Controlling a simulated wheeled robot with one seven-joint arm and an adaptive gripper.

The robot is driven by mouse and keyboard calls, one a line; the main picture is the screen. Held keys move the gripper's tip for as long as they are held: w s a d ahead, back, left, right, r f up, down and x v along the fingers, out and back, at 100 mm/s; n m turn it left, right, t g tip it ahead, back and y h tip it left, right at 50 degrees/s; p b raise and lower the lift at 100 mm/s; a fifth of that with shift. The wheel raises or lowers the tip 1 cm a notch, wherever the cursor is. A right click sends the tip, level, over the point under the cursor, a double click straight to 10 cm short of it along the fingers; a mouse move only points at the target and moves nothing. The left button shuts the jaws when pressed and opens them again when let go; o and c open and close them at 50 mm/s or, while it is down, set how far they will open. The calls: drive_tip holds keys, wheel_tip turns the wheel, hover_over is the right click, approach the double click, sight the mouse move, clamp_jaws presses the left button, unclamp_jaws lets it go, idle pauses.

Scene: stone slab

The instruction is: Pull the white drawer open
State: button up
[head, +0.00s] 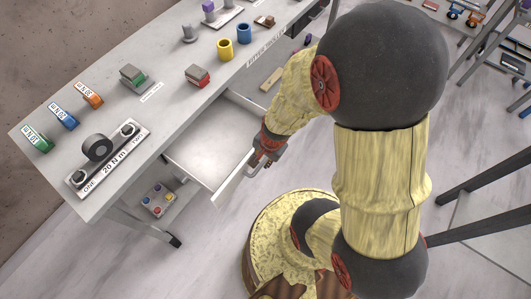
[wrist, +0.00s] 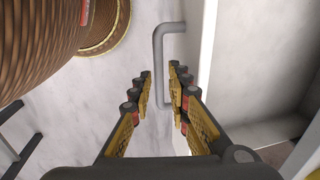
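The white drawer (head: 207,150) is pulled out from under the workbench in the head view, its empty inside showing. In the wrist view its front panel (wrist: 199,50) runs down right of my fingers, with the pale drawer inside (wrist: 262,60) beyond. A grey bar handle (wrist: 159,52) stands out from the front; it also shows in the head view (head: 268,163). My gripper (wrist: 160,72) is at the handle, its fingers apart on either side of the bar. I see a gap beside the bar, so the fingers do not look closed on it. My gripper also shows in the head view (head: 270,150).
Another open compartment (head: 262,88) lies beyond the drawer. Bare floor shows in front of the drawer.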

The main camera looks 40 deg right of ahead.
wheel_tip(320, 180, up, 11)
drive_tip(key=s, duration=0.2)
drive_tip(key=shift+d+f, duration=0.15)
drive_tip(key=shift+d, duration=0.15)
idle(0.3)
drive_tip(key=a+r+n+t, duration=0.1)
drive_tip(key=a+r+n, duration=0.2)
drive_tip(key=r+n, duration=0.4)
drive_tip(key=a+r+n+t, duration=0.2)
drive_tip(key=r+n, duration=0.5)
drive_tip(key=r, duration=0.8)
drive_tip(key=shift+s+a+r+t+h, duration=0.15)
drive_tip(key=shift+s+a+t+h, duration=0.2)
drive_tip(key=shift+a, duration=0.55)
